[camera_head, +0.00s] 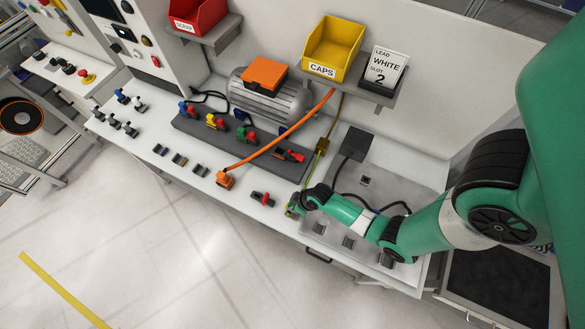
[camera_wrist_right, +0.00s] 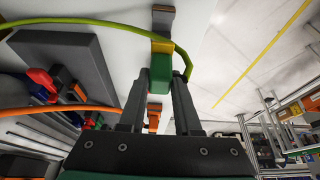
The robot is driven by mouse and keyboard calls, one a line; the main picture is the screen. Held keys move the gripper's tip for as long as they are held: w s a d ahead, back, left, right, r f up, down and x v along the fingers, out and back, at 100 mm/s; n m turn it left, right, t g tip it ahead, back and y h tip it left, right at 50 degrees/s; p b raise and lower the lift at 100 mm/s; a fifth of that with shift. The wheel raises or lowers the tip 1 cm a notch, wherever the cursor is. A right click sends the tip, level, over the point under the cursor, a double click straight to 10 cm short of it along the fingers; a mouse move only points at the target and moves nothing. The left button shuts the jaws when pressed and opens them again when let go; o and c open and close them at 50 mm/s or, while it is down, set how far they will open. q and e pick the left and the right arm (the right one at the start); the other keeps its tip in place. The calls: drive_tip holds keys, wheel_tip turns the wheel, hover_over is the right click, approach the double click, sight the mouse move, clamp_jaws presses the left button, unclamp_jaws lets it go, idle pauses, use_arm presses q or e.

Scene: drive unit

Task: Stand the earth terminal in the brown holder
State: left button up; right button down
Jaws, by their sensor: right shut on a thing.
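My right gripper (camera_head: 293,209) is low at the front edge of the white bench. In the right wrist view its fingers (camera_wrist_right: 160,82) are shut on the earth terminal (camera_wrist_right: 160,68), a green block with a yellow end. A yellow-green cable (camera_wrist_right: 100,22) loops from the terminal. In the head view the terminal is mostly hidden by the gripper. A small dark holder with a brownish top (camera_head: 200,170) stands on the bench, left of the orange terminal (camera_head: 225,180); I cannot tell for sure that it is the brown holder. My left gripper is not in view.
The orange terminal's cable (camera_head: 285,133) arches across the bench. A red terminal (camera_head: 262,198) sits just left of my right gripper. A dark grey block (camera_head: 215,143) carries several coloured terminals.

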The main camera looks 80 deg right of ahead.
drive_tip(key=shift+d+f, duration=0.1)
drive_tip(key=shift+f, duration=0.25)
wheel_tip(320, 180, down, 3)
drive_tip(key=b, duration=0.3)
drive_tip(key=shift+f, duration=0.15)
idle(0.6)
idle(0.4)
drive_tip(key=shift+f+b, duration=1.35)
drive_tip(key=shift+f, duration=0.15)
drive_tip(key=shift+f, duration=0.1)
drive_tip(key=c, duration=0.5)
unclamp_jaws()
drive_tip(key=shift+s, duration=0.1)
